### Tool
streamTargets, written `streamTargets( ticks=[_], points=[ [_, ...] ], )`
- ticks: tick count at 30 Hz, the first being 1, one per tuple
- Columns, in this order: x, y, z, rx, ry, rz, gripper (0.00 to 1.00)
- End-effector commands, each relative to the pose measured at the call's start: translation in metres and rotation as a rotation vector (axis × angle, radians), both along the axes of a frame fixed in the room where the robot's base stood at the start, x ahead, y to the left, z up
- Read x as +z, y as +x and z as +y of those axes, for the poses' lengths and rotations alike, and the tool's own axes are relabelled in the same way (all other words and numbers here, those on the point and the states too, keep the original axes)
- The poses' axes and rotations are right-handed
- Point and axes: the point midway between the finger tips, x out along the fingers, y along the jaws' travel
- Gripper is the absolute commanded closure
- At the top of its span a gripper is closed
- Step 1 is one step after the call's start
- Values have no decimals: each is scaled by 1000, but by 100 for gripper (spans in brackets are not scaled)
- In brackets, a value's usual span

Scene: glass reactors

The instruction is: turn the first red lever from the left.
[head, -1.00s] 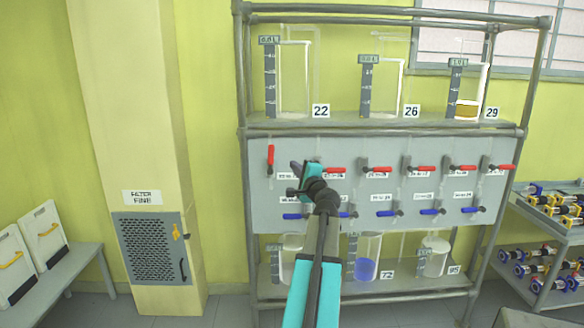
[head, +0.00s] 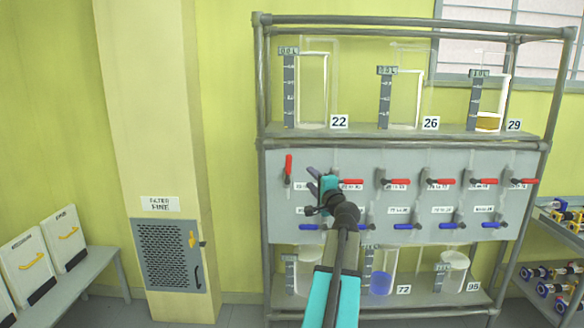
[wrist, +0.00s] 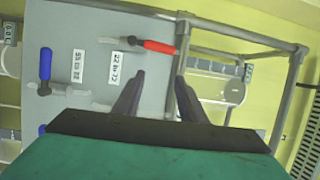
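The first red lever from the left (head: 289,166) is on the grey panel and points straight up from its pivot. It also shows in the wrist view (wrist: 160,46), beyond my fingertips. My gripper (head: 314,176) is just right of this lever in the head view. In the wrist view my gripper (wrist: 160,75) is open, its two dark fingers apart with nothing between them. The lever lies ahead across the gap and does not appear touched. My wrist hides part of the panel behind it.
More red levers (head: 395,182) lie horizontal along the panel's upper row, with blue levers (head: 408,226) below. Glass vessels stand on the rack's upper shelf (head: 365,132) and lower shelf. A pillar with a filter grille (head: 168,255) stands left. The rack's upright post (head: 264,120) is near the lever.

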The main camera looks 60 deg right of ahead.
Motion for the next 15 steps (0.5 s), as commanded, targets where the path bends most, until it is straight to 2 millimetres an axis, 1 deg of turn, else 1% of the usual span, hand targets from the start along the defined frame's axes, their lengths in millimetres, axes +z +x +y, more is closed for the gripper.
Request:
streamTargets(
  ticks=[6, 15],
  points=[
    [-1, 13, 5, 57, -188, 178, 62],
    [-3, 32, 7, 146, -471, 401, 62]
  ],
)
